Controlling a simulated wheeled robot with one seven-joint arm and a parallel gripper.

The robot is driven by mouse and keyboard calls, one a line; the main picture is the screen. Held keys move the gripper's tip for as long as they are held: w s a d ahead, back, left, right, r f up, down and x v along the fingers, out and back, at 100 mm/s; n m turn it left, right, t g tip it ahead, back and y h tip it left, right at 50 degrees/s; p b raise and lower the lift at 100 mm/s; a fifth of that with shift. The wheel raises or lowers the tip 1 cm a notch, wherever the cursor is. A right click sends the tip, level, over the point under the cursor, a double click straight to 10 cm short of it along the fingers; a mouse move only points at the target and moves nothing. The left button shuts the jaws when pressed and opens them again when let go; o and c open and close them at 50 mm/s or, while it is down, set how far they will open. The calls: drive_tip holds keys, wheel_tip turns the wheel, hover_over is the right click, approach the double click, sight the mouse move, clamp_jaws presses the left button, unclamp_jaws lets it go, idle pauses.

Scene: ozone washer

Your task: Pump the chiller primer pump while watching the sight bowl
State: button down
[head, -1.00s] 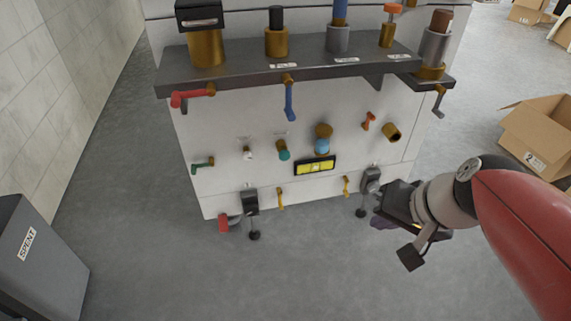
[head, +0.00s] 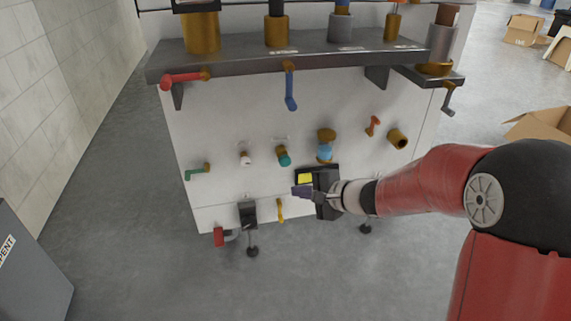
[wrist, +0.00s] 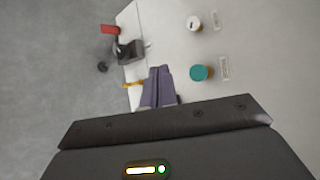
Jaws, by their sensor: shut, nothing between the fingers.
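The sight bowl is likely the light blue bowl under a brass cap (head: 325,148) on the white machine front. A white-tipped knob (head: 245,158) and a teal knob (head: 283,155) sit to its left; they also show in the wrist view, the white one (wrist: 194,23) and the teal one (wrist: 200,73), beside small labels I cannot read. I cannot tell which fitting is the primer pump.
A dark box with a hanging knob (head: 248,214) and a red-ended fitting (head: 219,236) are low at left, near a brass handle (head: 280,210). A dark shelf (head: 240,68) juts out above with red and blue levers. A grey bin (head: 30,265) stands left. The floor in front is clear.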

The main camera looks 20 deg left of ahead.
sight(285, 161)
drive_tip(key=w+a+p, duration=0.4)
drive_tip(key=w, duration=0.3)
drive_tip(key=shift+w+a, duration=0.25)
drive_tip(key=shift+a, duration=0.05)
idle(2.0)
drive_tip(key=shift+w+a, duration=0.2)
drive_tip(key=shift+w, duration=0.15)
